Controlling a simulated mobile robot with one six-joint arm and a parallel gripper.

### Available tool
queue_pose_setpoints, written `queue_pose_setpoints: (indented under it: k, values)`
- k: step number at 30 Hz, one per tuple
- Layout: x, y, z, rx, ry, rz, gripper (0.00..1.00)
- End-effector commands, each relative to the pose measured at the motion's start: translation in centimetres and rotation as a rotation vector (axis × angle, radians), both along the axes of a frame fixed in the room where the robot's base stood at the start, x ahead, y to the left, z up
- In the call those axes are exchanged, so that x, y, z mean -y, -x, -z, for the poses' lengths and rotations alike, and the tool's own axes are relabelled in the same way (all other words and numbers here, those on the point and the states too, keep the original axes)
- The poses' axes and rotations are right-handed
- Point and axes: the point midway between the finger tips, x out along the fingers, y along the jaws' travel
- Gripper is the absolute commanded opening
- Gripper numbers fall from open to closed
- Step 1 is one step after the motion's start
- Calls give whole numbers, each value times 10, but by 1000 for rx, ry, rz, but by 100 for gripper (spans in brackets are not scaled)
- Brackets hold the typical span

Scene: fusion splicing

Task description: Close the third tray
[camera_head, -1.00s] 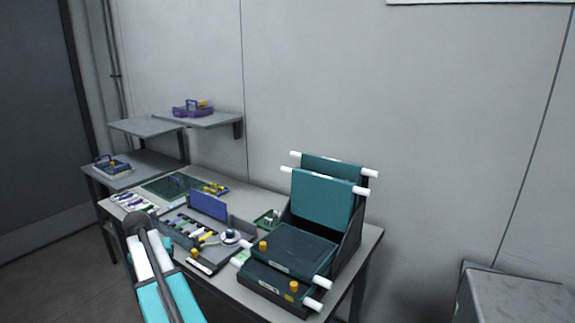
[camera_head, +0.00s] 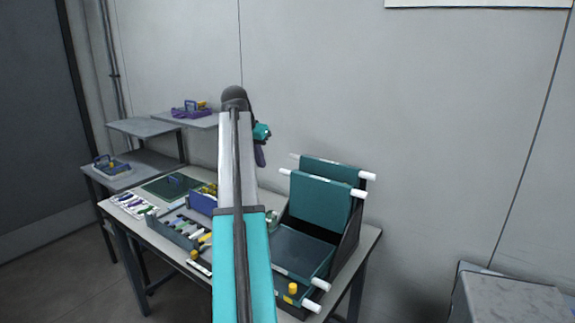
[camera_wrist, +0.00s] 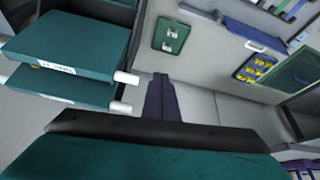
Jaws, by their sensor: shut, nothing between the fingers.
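A stack of teal hinged trays stands at the right of the workbench. The lower trays lie flat; the front one is the upper flat tray (camera_head: 300,250). Two trays are tilted up, a front raised tray (camera_head: 320,203) and a rear raised tray (camera_head: 345,170), with white rods at their top edges. My gripper (camera_head: 261,156) is raised left of the upright trays, apart from them. In the wrist view its dark purple fingers (camera_wrist: 160,98) are shut and empty. Two teal trays with white rod ends show left of the fingers there, probably the raised ones.
A grey workbench (camera_head: 140,222) holds a parts tray (camera_head: 180,228), a green mat (camera_head: 170,188) and a small green box (camera_wrist: 171,36). The wall is behind. My arm hides part of the bench.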

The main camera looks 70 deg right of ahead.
Motion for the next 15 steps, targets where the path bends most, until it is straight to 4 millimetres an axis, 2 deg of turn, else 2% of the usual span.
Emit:
queue_pose_setpoints:
  k: [1,3,6,9,15]
  values:
    - [11,18,-18,6,13,38,0]
    - [17,37,-34,13,23,80,0]
    - [23,54,-49,18,32,118,0]
    - [25,63,-55,19,37,135,0]
    - [25,64,-56,19,38,139,0]
